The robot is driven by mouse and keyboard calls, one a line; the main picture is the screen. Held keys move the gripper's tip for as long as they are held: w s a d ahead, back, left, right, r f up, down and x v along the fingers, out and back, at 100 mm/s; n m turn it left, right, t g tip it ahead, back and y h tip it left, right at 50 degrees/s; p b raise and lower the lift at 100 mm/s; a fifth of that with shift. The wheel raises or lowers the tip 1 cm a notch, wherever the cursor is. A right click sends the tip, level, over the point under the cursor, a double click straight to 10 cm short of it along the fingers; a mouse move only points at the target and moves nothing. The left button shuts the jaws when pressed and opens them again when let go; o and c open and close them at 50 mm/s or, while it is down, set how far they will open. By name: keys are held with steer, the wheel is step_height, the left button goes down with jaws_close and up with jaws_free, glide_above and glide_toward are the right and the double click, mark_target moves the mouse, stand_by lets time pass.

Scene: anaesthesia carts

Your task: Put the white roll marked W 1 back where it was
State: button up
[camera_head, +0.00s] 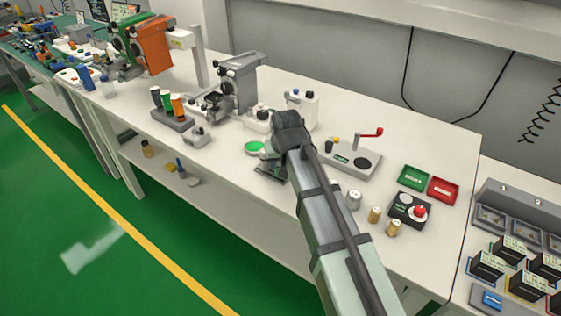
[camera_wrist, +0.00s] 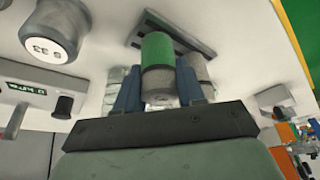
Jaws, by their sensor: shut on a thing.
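My gripper (camera_wrist: 159,72) has its two blue fingers on either side of a cylinder with a green upper part and a pale grey end (camera_wrist: 158,82). It is shut on this cylinder; I can read no W 1 mark on it. A grey cylinder (camera_wrist: 196,66) stands close at the right finger, and a whitish one (camera_wrist: 114,88) shows beside the left finger. A dark slotted plate (camera_wrist: 198,48) lies behind them on the pale bench. In the head view my gripper (camera_head: 271,160) is low over the bench's front edge, and my arm hides most of what it holds.
A device with a red-knobbed lever (camera_head: 345,160) stands to the right. Small metal weights (camera_head: 353,200) stand right of my arm. A rack of coloured tubes (camera_head: 172,118) is at the left.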

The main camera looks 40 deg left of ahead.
steer(key=o, duration=0.8)
steer(key=shift+f, duration=0.1)
steer(key=shift+c, duration=0.2)
steer(key=v, duration=1.2)
